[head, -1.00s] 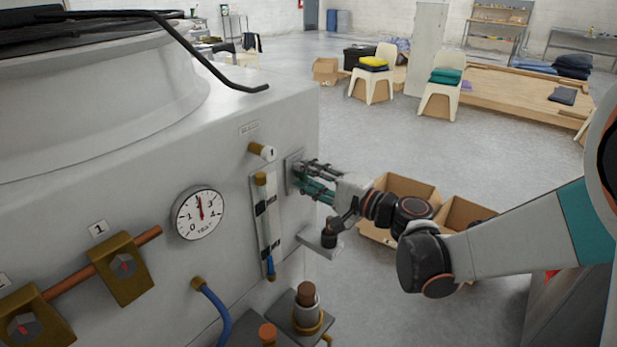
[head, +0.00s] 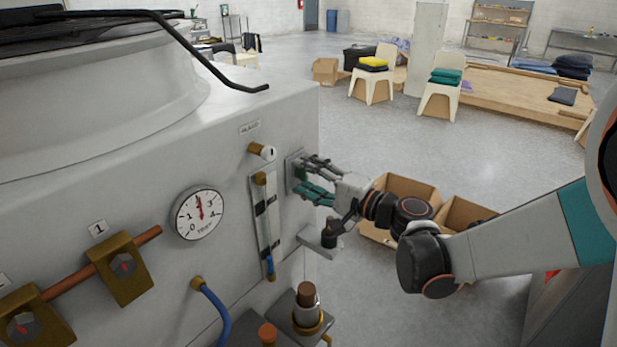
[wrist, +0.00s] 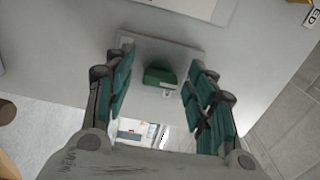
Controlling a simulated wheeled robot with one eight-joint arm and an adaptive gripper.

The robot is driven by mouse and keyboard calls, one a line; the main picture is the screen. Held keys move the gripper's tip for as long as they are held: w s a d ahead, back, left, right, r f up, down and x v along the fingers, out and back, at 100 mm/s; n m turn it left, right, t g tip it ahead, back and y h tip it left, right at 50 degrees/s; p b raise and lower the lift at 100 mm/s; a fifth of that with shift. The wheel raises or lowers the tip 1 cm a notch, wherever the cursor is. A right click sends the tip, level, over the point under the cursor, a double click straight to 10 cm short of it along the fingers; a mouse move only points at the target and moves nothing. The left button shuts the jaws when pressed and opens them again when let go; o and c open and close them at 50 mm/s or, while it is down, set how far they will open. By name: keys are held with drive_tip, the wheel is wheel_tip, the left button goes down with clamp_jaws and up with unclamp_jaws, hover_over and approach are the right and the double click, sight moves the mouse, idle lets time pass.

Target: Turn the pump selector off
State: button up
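The pump selector appears to be the green knob (wrist: 160,75) on a grey plate (wrist: 150,48); the wrist view shows it between my finger pads. In the head view the plate (head: 292,168) sits on the machine's front near its right corner, with the selector (head: 300,173) small and partly hidden. My gripper (head: 305,176) is open at the plate, one finger above the selector and one below. In the wrist view the fingers stand to both sides of the knob with visible gaps, and do not seem to touch it.
A flow tube (head: 266,225) and a brass fitting (head: 262,151) stand left of the plate. A small grey ledge (head: 318,241) juts out below my gripper. A round gauge (head: 199,213) is farther left. Cardboard boxes (head: 408,190) lie on the floor behind my arm.

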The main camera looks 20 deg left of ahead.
drive_tip(key=v, duration=1.2)
